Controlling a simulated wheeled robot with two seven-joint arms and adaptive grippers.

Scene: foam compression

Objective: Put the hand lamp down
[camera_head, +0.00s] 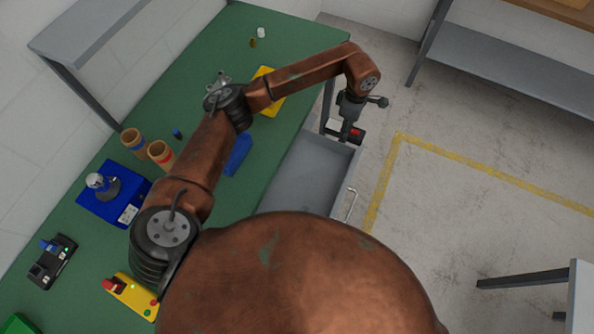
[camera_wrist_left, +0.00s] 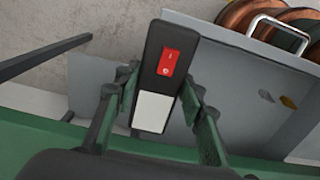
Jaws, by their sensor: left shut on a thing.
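The hand lamp (camera_head: 357,132) is a dark body with a red part, held by my left gripper (camera_head: 346,130) beside the far right corner of the open grey drawer (camera_head: 308,175). In the left wrist view the lamp (camera_wrist_left: 152,50) is a black bar with a red switch and a white label. It sits between the two fingers of my left gripper (camera_wrist_left: 162,88), which is shut on it. Whether the lamp touches the drawer edge I cannot tell. My right gripper is out of view.
A grey shelf (camera_head: 510,70) stands at the upper right.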

